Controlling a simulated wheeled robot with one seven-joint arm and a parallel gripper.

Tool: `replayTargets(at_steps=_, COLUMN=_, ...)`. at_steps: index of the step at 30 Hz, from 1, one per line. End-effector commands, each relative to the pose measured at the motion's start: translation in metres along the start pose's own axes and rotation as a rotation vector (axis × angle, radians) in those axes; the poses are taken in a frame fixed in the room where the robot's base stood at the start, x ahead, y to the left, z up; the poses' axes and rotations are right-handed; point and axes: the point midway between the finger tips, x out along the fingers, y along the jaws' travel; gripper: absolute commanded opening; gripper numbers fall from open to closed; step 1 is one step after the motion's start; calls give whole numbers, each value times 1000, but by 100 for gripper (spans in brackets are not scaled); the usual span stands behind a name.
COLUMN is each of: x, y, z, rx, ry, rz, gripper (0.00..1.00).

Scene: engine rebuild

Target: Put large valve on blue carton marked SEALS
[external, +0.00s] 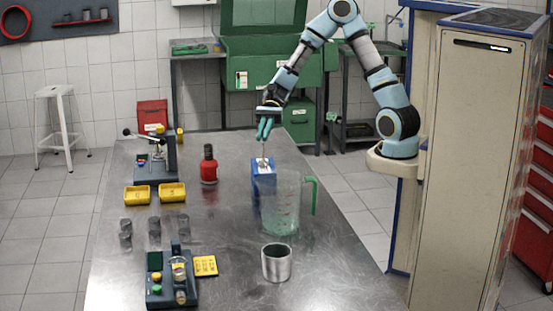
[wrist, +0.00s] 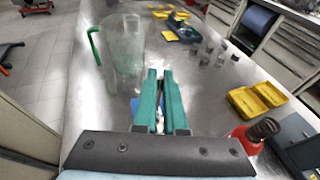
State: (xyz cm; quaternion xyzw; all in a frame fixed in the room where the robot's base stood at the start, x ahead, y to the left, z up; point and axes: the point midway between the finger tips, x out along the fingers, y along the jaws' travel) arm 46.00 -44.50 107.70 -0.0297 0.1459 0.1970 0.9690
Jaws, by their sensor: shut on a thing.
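The blue carton (external: 265,184) stands on the metal table, partly behind the clear jug in the external view. My gripper (external: 264,130) points down above the carton, its green fingers shut on the large valve. The valve's thin stem (external: 262,149) hangs from the fingertips, upright, with its lower end at the carton's top. I cannot tell whether it touches the carton. In the wrist view my gripper (wrist: 163,98) shows its two green fingers close together. The valve is mostly hidden there, and only a small bit of blue carton (wrist: 134,104) shows beside the fingers.
A clear jug with a green handle (external: 284,207) stands right in front of the carton. A red bottle (external: 208,166) is to its left, with yellow bins (external: 172,192) farther left. A metal cylinder (external: 276,262) stands nearer the front. The table's right front is clear.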

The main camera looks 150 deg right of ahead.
Motion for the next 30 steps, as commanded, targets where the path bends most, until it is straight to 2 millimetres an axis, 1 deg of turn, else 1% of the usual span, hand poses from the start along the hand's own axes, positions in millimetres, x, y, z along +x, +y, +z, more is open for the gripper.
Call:
replayTargets(at_steps=12, x=2, y=0, z=-6, rx=0, ry=0, rz=1, gripper=0)
replayTargets(at_steps=13, x=2, y=0, z=-5, rx=0, ry=1, rz=0, gripper=12)
replayTargets(at_steps=20, x=2, y=0, z=-5, rx=0, ry=1, rz=0, gripper=38)
replayTargets(at_steps=30, x=-1, y=0, z=-2, rx=-1, ry=1, rz=-1, gripper=38)
